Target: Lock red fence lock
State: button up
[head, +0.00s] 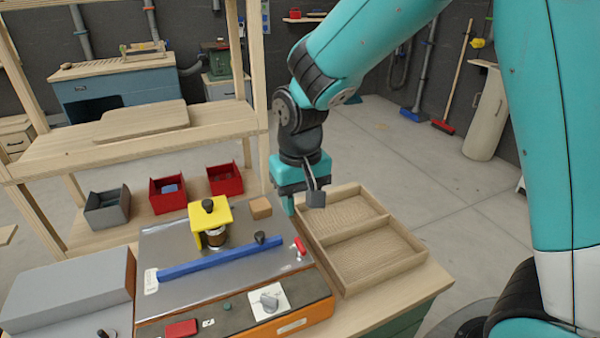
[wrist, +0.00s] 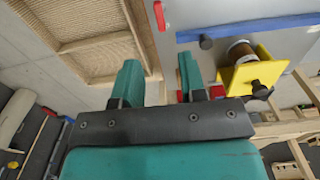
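The red fence lock (head: 300,246) is a small red lever at the right end of the blue fence (head: 220,261) on the grey machine top. In the wrist view the red lock (wrist: 159,15) shows at the top, ahead of the fingertips and apart from them. The blue fence (wrist: 262,27) runs off to its right there. My gripper (head: 290,207) hangs above the far right of the machine, behind the lock. In the wrist view my gripper (wrist: 159,72) has its two teal fingers apart with nothing between them.
A yellow block assembly (head: 210,222) and a black knob (head: 260,238) stand near the fence. A wooden tray (head: 325,246) lies right of the machine. Red bins (head: 168,191) and a wooden shelf frame (head: 258,90) stand behind. A small wooden block (head: 260,208) sits near my gripper.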

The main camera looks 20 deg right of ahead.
notch_tip(320, 180, up, 7)
jog(key=shift+f, duration=0.15)
dwell(0.4)
jog(key=s+a+r+n+y, duration=0.1)
jog(key=s+a+n+y, duration=0.1)
jog(key=s, duration=0.7)
jog(key=s+a+r+n+y, duration=0.2)
jog(key=s+n, duration=0.3)
jog(key=s, duration=0.4)
jog(key=shift+s, duration=0.35)
